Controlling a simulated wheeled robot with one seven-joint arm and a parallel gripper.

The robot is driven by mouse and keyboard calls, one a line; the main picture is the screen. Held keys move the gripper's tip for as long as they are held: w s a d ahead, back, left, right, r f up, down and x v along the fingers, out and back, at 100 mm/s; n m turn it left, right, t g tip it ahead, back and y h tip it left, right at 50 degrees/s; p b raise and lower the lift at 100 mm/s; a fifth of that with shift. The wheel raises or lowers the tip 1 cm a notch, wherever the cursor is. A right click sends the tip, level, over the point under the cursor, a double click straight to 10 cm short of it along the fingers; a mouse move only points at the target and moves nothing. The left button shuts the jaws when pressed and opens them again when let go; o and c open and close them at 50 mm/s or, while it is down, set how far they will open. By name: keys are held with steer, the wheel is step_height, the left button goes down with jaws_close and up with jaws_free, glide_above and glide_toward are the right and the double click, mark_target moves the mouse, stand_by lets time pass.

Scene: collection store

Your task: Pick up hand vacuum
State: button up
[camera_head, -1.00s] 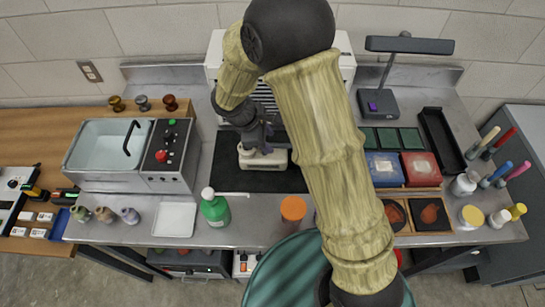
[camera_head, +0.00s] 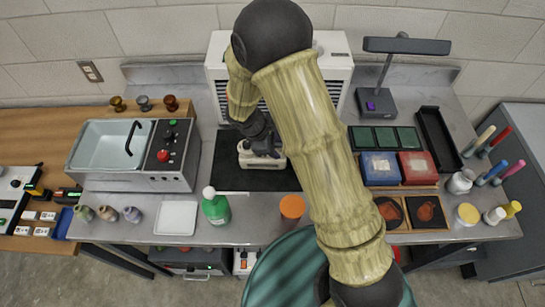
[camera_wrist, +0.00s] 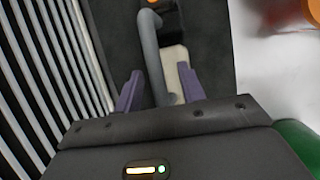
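The hand vacuum (camera_head: 262,162), cream with dark and grey parts, lies on a black mat (camera_head: 228,178) in front of a white slatted unit. My gripper (camera_head: 264,146) is directly over it and hides part of its top. In the wrist view my gripper (camera_wrist: 160,88) has its two purple fingers spread apart. The vacuum's grey curved handle (camera_wrist: 152,50) and cream body (camera_wrist: 181,72) lie in line with the gap between the fingers. I cannot tell whether the fingers touch it.
The white slatted unit (camera_head: 342,72) stands close behind the mat. A green bottle (camera_head: 216,208) and an orange-lidded jar (camera_head: 292,207) stand at the front. A sink unit (camera_head: 132,156) is left. Blue and red boxes (camera_head: 381,168) and a lamp (camera_head: 376,102) are right.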

jaws_close()
stand_by(1.5)
